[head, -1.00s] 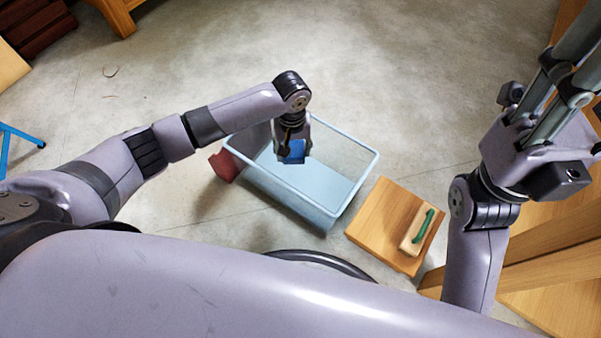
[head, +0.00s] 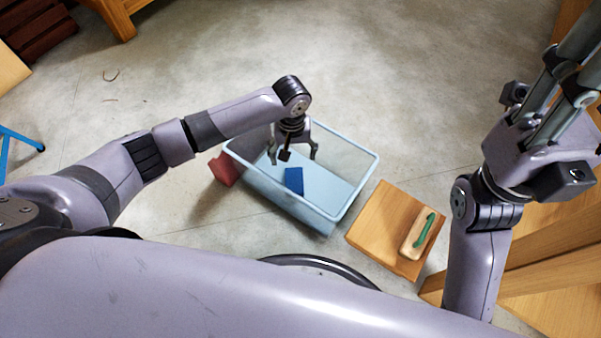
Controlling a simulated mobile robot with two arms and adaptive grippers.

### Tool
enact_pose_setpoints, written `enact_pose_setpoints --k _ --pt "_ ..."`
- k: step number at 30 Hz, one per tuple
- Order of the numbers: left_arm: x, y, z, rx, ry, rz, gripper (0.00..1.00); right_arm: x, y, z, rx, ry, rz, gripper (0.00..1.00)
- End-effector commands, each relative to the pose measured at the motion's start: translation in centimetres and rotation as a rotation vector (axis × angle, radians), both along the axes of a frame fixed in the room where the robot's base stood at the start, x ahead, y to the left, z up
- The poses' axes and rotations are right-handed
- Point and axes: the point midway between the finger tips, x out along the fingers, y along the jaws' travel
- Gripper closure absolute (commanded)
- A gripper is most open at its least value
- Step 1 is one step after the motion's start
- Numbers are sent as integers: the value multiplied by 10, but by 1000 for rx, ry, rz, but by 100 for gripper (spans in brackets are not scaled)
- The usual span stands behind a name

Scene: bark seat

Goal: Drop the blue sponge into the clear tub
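The blue sponge (head: 294,181) is inside the clear tub (head: 352,203), below my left gripper and apart from its fingers. It appears to be at or near the tub's floor. The tub is a see-through box with a pale blue rim, standing on the floor in the middle of the head view. My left gripper (head: 293,158) is over the tub's left half, pointing down, with its fingers spread and empty. My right gripper (head: 565,75) is raised at the right edge; its long fingers point up and are partly cut off by the frame.
A red block (head: 224,169) is by the tub's left side. Wooden furniture fills the lower right. The floor behind the tub is clear.

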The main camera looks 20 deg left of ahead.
Motion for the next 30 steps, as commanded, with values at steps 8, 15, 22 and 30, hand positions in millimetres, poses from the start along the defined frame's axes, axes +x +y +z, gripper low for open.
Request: enact_pose_setpoints --k 8,15,22,30 --pt "1 0 26 -2 -4 -1 26 0 0 0 0 -1 -1 60" --pt "2 0 78 -2 -5 0 26 0 0 0 0 0 -1 60" --pt "1 0 112 0 -2 0 26 0 0 0 0 0 0 60" --pt "0 0 120 0 1 0 26 0 0 0 0 0 0 60"
